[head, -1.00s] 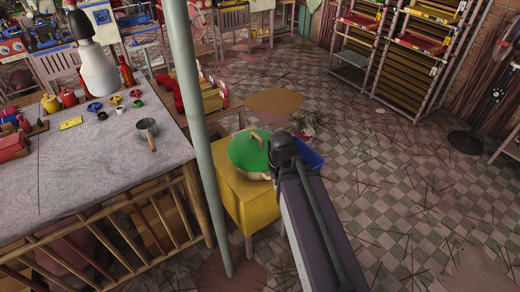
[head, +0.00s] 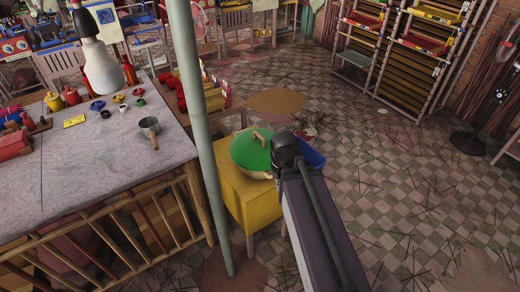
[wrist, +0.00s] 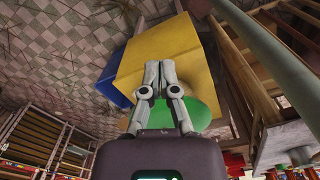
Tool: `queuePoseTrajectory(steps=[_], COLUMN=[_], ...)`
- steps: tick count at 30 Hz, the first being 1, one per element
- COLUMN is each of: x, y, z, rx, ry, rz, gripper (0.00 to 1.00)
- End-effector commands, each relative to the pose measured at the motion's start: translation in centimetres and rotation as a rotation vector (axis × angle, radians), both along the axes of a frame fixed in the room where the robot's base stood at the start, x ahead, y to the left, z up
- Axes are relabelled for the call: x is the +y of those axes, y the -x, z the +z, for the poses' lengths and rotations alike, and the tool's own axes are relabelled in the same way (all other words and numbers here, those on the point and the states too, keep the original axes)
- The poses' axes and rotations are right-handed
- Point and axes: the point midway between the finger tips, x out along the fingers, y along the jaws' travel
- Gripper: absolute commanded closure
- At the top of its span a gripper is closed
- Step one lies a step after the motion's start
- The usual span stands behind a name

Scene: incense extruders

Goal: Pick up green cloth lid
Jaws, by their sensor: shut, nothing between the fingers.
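The green lid (head: 249,152) is a round dome with a tan handle (head: 258,134) on top. It sits on a pale pot on the yellow stand (head: 241,200), just right of the thin post. In the wrist view, part of the green lid (wrist: 199,113) shows beyond and beside my fingers. My gripper (wrist: 161,66) has its fingertips together, with nothing between them. In the head view my arm hides the fingers and covers the lid's right side. I cannot tell whether the fingers touch the lid.
A blue bin (head: 313,159) is at the stand's right side. A grey-green vertical post (head: 199,120) rises just left of the stand. Open tiled floor (head: 400,200) lies to the right.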

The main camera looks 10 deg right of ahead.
Motion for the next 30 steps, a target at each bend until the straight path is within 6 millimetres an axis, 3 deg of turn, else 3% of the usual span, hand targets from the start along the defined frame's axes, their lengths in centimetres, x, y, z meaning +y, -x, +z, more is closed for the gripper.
queuePoseTrajectory(steps=[1,6,11,21,25,30], x=[0.0,0.0,0.2,0.6,0.8,0.8], y=[0.0,-1.7,-6.5,-21.8,-25.5,-27.1], z=[0.0,0.4,1.4,5.1,6.1,6.5], rx=[0.0,-0.022,-0.092,-0.333,-0.396,-0.429], ry=[0.0,0.0,0.004,0.059,0.085,0.102], rz=[0.0,0.024,0.103,0.374,0.445,0.485], gripper=[0.85,0.38,0.38,0.38,0.38,0.38])
